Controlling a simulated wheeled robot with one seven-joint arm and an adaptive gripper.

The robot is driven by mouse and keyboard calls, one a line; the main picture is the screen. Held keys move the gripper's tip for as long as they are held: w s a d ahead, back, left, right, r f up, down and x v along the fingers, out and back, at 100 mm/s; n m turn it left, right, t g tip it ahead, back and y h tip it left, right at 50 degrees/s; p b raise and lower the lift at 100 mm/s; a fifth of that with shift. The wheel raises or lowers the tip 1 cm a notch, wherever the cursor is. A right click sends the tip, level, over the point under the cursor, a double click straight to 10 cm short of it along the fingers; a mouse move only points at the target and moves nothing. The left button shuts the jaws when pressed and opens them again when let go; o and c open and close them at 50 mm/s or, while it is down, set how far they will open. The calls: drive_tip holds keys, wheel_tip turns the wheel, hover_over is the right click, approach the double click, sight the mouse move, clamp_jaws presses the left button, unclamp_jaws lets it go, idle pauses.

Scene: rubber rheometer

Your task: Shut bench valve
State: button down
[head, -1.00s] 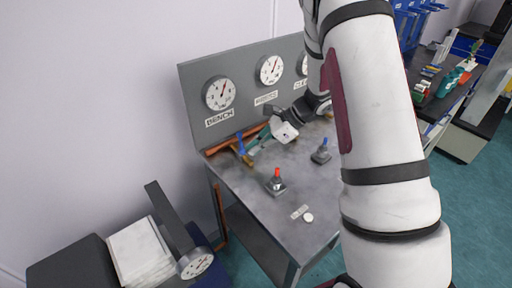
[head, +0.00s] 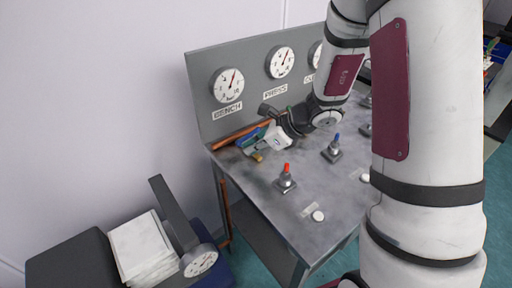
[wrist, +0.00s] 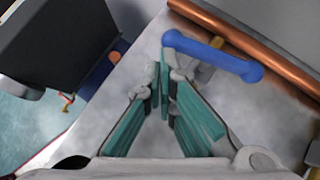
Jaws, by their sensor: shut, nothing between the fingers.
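The bench valve has a blue lever handle (wrist: 215,55) on a brass body (wrist: 203,72), beside a copper pipe. In the wrist view the lever lies at a slant, roughly along the pipe. In the head view the lever (head: 245,139) is partly hidden by my gripper, below the BENCH gauge (head: 228,85). My gripper (wrist: 164,62) is shut and empty, its teal fingers meeting at the tips. The tips are close to the lever's left end; I cannot tell if they touch it. The head view shows my gripper (head: 256,138) low over the bench's back left corner.
The grey bench (head: 325,187) carries a red-topped switch (head: 286,178) and a blue-topped switch (head: 333,149). The copper pipe (wrist: 250,40) runs along the back panel (head: 203,106). A dark machine with a dial (head: 200,261) and paper stands at lower left.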

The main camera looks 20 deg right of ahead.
drive_tip(key=shift+w+d, duration=0.1)
drive_tip(key=shift+w+d, duration=0.5)
drive_tip(key=shift+d, duration=0.1)
idle(0.4)
